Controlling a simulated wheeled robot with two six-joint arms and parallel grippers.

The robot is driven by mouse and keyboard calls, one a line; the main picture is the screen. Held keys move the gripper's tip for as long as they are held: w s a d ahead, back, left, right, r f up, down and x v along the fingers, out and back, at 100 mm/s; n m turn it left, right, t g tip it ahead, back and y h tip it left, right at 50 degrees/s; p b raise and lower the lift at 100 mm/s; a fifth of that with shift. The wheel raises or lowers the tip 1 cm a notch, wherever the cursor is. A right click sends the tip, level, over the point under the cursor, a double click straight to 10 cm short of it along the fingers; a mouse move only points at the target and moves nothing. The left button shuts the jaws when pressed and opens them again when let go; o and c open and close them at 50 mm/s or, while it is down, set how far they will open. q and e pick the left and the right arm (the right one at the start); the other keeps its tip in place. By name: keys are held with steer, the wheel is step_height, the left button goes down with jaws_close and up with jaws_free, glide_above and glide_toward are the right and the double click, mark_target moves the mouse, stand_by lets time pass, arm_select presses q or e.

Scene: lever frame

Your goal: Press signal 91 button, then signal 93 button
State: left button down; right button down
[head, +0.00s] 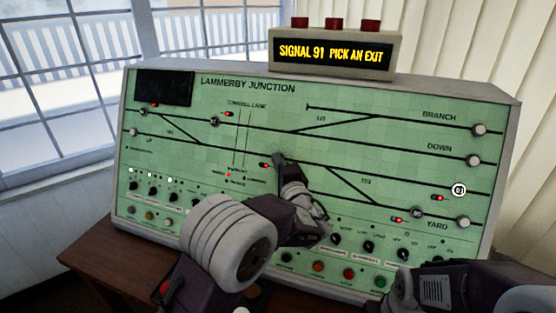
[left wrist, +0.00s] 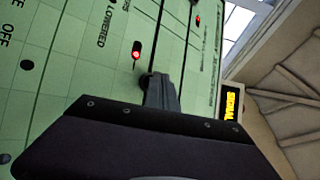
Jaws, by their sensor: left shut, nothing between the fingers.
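The green signal panel (head: 220,170) is headed "LAMMERBY JUNCTION". The display (head: 331,53) above it reads "SIGNAL 91 PICK AN EXIT". My left gripper (head: 279,160) is shut and empty, its tips at the panel's middle track beside a red signal light (head: 264,165). The tips hide whatever button is there; contact cannot be told. In the left wrist view, the shut fingers (left wrist: 160,92) reach the panel near that red light (left wrist: 136,52). A white lit round button (head: 459,190) with unclear characters is at the right. Other signal buttons include one (head: 416,213) near YARD; their numbers are unreadable.
Pale round buttons end the BRANCH (head: 479,130), DOWN (head: 473,160) and YARD (head: 464,222) lines. Black knobs and coloured buttons line the panel's lower edge. My right arm shows at the bottom right, its fingers out of sight. A window is at the left.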

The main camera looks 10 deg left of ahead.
arm_select(q)
steer(key=shift+w+f, duration=0.15)
stand_by(0.5)
steer(key=shift+s+a+r+b, duration=0.1)
steer(key=shift+s+r+b, duration=0.45)
steer(key=shift+s, duration=0.2)
steer(key=s, duration=0.1)
steer(key=s+r+b, duration=0.1)
steer(key=s, duration=0.1)
steer(key=s+r, duration=0.1)
steer(key=shift+s+a+r, duration=0.1)
steer(key=shift+s+a, duration=0.05)
steer(key=shift+a, duration=0.2)
